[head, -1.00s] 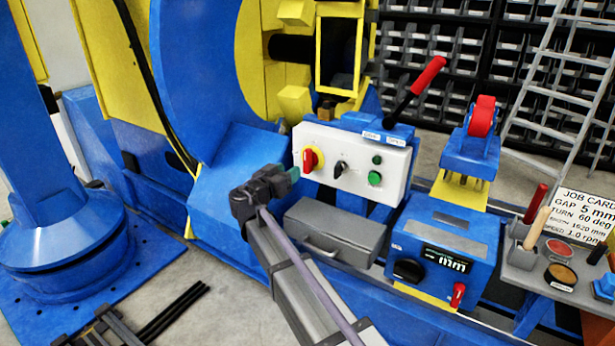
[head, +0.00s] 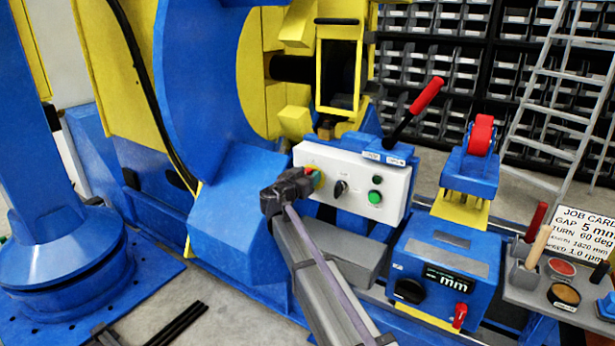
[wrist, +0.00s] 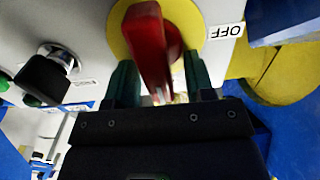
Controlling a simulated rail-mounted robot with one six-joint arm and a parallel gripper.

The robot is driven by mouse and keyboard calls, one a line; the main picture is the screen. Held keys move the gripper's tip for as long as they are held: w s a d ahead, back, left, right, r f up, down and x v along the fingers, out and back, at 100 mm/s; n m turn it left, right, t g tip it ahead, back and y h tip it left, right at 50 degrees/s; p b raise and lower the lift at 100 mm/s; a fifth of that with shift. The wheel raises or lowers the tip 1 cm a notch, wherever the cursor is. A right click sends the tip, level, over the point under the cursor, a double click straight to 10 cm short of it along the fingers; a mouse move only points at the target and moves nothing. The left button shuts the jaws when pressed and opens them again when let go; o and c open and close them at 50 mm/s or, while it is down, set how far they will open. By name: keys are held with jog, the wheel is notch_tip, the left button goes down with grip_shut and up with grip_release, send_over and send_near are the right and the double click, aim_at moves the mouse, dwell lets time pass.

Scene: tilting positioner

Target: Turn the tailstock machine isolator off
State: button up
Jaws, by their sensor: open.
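The tailstock's white control panel (head: 375,185) carries the isolator, a red handle on a yellow disc. In the head view my gripper (head: 316,178) is at the isolator and covers most of it; part of the yellow disc (head: 321,181) shows. In the wrist view the red handle (wrist: 153,50) stands out from the yellow disc (wrist: 196,22), with an OFF label (wrist: 227,31) beside the disc. My gripper (wrist: 160,80) is open, its two green fingers on either side of the red handle. Contact with the handle cannot be told.
A black selector knob (head: 341,187) and a green button (head: 375,197) sit right of the isolator on the same panel. A red-handled lever (head: 428,95) rises above the panel. A grey drawer box (head: 350,255) is below, partly behind my arm.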

grip_shut()
dwell(0.3)
jog(key=n, duration=0.4)
jog(key=shift+w+a+f, duration=0.1)
jog(key=shift+w+a, duration=0.05)
jog(key=shift+a, duration=0.15)
jog(key=shift+w+a+f+n+b, duration=0.15)
jog(key=shift+f+n+b, duration=0.2)
jog(key=shift+n, duration=2)
jog(key=shift+w+a+f+n+b, duration=0.1)
jog(key=shift+a+f+n+b, duration=0.15)
jog(key=shift+n, duration=2.05)
jog(key=shift+w+a+f+n+b, duration=0.1)
jog(key=shift+f+n+b, duration=0.3)
jog(key=shift+n, duration=1.95)
